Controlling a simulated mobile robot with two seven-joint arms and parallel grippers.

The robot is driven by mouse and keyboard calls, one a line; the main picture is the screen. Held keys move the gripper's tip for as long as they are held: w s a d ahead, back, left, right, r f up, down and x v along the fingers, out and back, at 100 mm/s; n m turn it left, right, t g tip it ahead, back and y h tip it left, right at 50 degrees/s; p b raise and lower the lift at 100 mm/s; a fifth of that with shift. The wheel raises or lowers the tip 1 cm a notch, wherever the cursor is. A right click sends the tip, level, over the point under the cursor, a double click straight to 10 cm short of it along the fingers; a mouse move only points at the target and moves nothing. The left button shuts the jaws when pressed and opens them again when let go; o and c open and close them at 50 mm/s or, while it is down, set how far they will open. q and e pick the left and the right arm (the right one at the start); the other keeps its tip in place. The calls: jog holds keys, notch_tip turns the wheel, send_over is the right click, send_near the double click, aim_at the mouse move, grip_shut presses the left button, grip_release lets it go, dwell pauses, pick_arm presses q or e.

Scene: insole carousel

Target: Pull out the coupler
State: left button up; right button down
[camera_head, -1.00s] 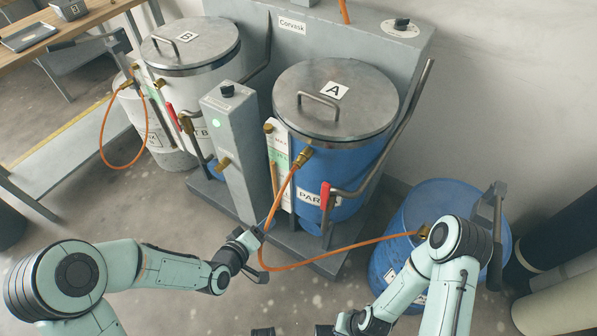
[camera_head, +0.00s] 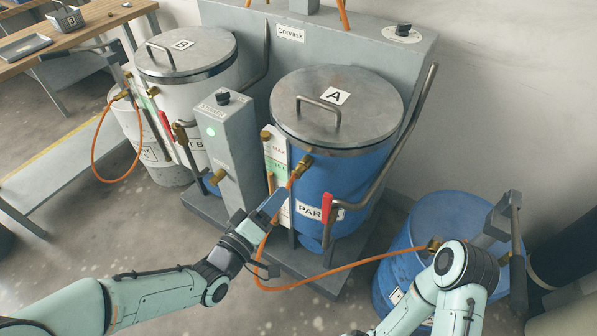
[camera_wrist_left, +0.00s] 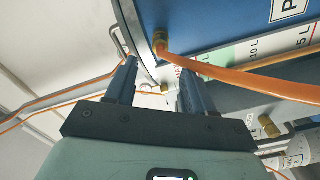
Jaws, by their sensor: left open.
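The brass coupler (camera_head: 303,166) sits on the front of blue tank A (camera_head: 345,180), at the upper end of an orange hose (camera_head: 330,273). It also shows in the left wrist view (camera_wrist_left: 160,42), just beyond and between the fingertips. My left gripper (camera_head: 272,205) is open and empty, below and left of the coupler and apart from it. Its two fingers (camera_wrist_left: 158,78) point toward the tank in the wrist view. The hose passes close by the left gripper; whether they touch cannot be told.
A red-handled lever (camera_head: 327,208) and bent pipe stand right of the coupler. A grey control post (camera_head: 228,150) stands to its left. The hose's other end meets a blue drum (camera_head: 397,262) at right. White tank B (camera_head: 205,95) is behind left.

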aim_at(291, 179)
pick_arm(q)
jog(key=b+x, duration=0.1)
jog(key=x, duration=0.6)
jog(key=shift+w+d+f, duration=0.1)
jog(key=shift+w+d, duration=0.05)
jog(key=shift+w+d+b, duration=0.3)
jog(key=shift+w+d, duration=0.1)
jog(key=shift+w, duration=0.15)
pick_arm(e)
jog(key=shift+w+d+f+t+h, duration=0.15)
jog(key=shift+w+d+f, duration=0.15)
jog(key=shift+w+f, duration=0.3)
jog(key=shift+w+d+f+t+h, duration=0.15)
jog(key=shift+w+d+f, duration=0.2)
jog(key=shift+w, duration=0.3)
pick_arm(q)
jog(key=shift+b, duration=0.35)
pick_arm(e)
jog(key=shift+f, duration=0.45)
pick_arm(q)
grip_shut()
jog(key=shift+v, duration=3.05)
pick_arm(e)
jog(key=shift+r, duration=0.2)
jog(key=shift+f, duration=0.1)
